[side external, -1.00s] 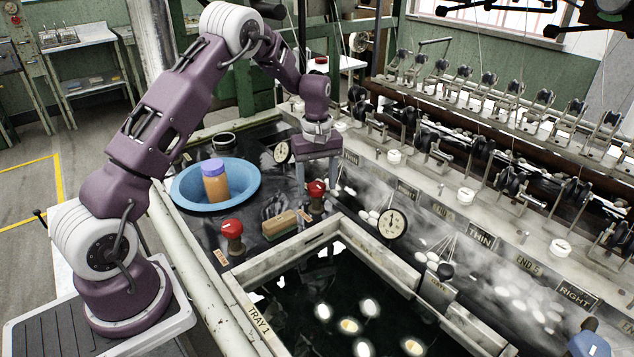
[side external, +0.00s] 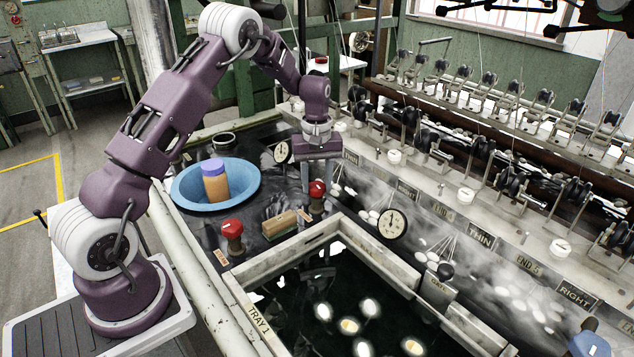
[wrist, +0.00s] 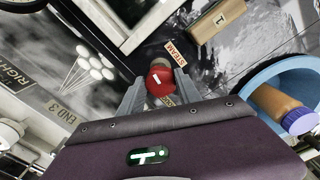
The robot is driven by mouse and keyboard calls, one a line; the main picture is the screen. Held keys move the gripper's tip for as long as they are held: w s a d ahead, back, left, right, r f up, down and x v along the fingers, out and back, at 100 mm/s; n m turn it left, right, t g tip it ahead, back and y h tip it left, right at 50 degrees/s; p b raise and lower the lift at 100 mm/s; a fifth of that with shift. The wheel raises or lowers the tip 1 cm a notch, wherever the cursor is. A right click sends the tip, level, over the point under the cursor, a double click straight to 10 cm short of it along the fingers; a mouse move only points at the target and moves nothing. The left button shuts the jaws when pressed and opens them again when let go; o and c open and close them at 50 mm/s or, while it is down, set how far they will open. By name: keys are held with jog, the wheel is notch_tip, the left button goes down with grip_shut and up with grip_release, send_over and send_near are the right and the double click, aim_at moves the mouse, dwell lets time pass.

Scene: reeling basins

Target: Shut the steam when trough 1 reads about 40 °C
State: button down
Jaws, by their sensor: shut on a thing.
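A red valve knob (side external: 317,188) with a white mark stands on the dark deck behind the near basin. My gripper (side external: 319,184) points down over it, one finger on each side. In the wrist view the red knob (wrist: 160,81) sits between my fingers, with a STEAM label (wrist: 176,52) beside it. My gripper is shut on this knob. A second red knob (side external: 232,229) stands further left, clear of my gripper.
A blue bowl (side external: 182,200) holds a brown jar with a purple lid (side external: 214,180). A wooden block (side external: 280,225) lies between the knobs. The basin marked TRAY 1 (side external: 258,318) holds dark water and several pale cocoons. Steam drifts over the right-hand trough.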

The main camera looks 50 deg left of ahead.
aim_at(316, 186)
jog(key=m, duration=0.6)
jog(key=shift+s+m, duration=0.1)
jog(key=shift+m, duration=0.3)
dwell(0.4)
jog(key=c, duration=0.8)
grip_release()
jog(key=shift+a, duration=0.1)
jog(key=shift+c, duration=0.2)
jog(key=shift+r, duration=0.1)
notch_tip(316, 186, up, 7)
jog(key=shift+f, duration=0.1)
